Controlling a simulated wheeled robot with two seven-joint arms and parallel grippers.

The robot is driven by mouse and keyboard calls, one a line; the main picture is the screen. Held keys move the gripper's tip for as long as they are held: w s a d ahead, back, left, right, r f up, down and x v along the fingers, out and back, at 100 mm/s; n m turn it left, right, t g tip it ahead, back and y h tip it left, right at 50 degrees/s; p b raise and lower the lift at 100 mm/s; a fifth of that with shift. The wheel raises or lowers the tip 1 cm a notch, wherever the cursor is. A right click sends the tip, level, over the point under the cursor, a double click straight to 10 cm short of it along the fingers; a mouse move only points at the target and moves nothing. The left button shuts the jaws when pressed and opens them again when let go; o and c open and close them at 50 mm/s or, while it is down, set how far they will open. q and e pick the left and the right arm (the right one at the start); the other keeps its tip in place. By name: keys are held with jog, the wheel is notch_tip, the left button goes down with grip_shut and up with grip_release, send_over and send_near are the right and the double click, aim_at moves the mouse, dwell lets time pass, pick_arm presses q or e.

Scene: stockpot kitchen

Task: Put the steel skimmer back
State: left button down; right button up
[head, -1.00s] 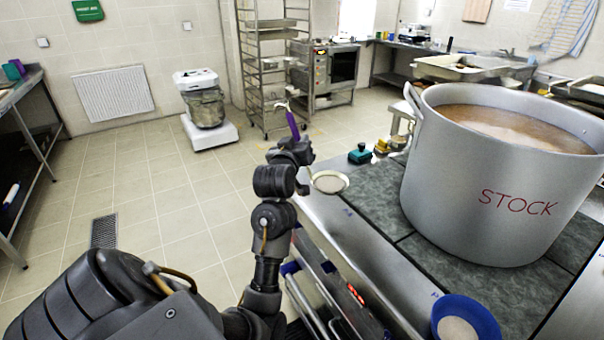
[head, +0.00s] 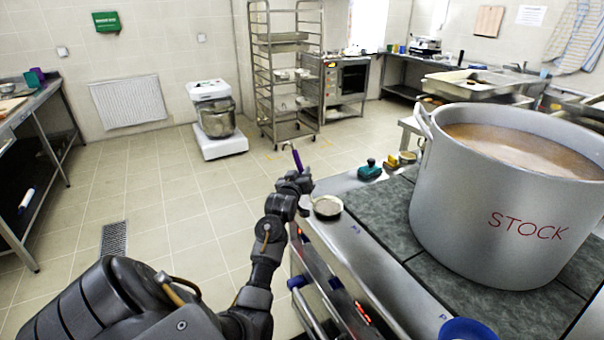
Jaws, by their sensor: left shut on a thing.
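The steel skimmer has a purple handle (head: 298,161) and a round, shallow head (head: 327,207). My left gripper (head: 300,180) is shut on it, with the handle rising above the fingers. The head hangs below and to the right of the fingers, over the near left corner of the steel counter. I cannot tell whether it touches the surface. The large steel pot marked STOCK (head: 490,235) stands right of it, full of brown liquid. My right gripper is not in view.
A teal-handled object (head: 370,170) and small yellow items (head: 390,161) sit left of the pot. A blue bowl (head: 467,330) shows at the bottom edge. A wheeled rack (head: 268,95) and a mixer (head: 216,120) stand behind. The floor at left is clear.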

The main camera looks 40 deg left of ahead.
pick_arm(q)
jog(key=shift+f, duration=0.4)
jog(key=c, duration=1.4)
grip_release()
